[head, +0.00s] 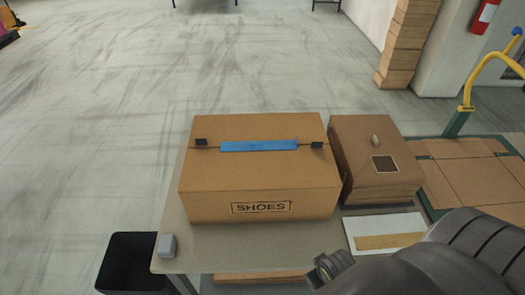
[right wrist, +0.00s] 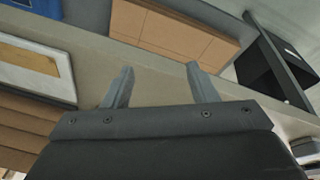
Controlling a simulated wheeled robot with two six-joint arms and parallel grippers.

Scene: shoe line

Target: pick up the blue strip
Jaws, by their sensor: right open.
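The blue strip (head: 259,145) lies flat along the top seam of a closed cardboard box marked SHOES (head: 215,205), between two small black clips. My right gripper (right wrist: 160,78) is open in the right wrist view, with its two grey fingers apart and nothing between them. In the head view my right arm comes in from the lower right, in front of the box and well short of the strip. I cannot make out the strip in the right wrist view. My left gripper is not in view.
A brown box (head: 376,150) stands right of the shoe box, with a white board (head: 408,222) in front of it. Flat cardboard (head: 455,185) lies further right. A small grey block (head: 167,245) sits at the table's front left corner, beside a black bin (head: 130,258).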

